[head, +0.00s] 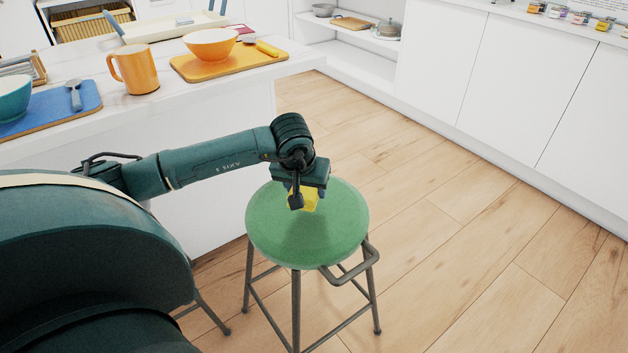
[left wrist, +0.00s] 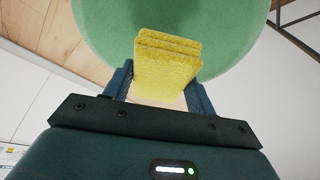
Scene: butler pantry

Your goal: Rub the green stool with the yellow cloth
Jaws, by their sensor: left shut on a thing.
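The green stool (head: 275,232) has a round seat on dark metal legs and stands on the wooden floor beside the white counter. Its seat fills the top of the left wrist view (left wrist: 105,30). My left gripper (head: 303,200) is over the seat, pointing down, and is shut on the yellow cloth (head: 309,199). The cloth is folded and sticks out beyond the fingers in the left wrist view (left wrist: 167,62). I cannot tell whether the cloth touches the seat. My right gripper is not in view.
The counter (head: 155,107) at the left holds an orange mug (head: 135,69), an orange bowl (head: 210,44) on an orange board, and a blue board (head: 50,108). White cabinets (head: 510,80) line the back right. The floor right of the stool is clear.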

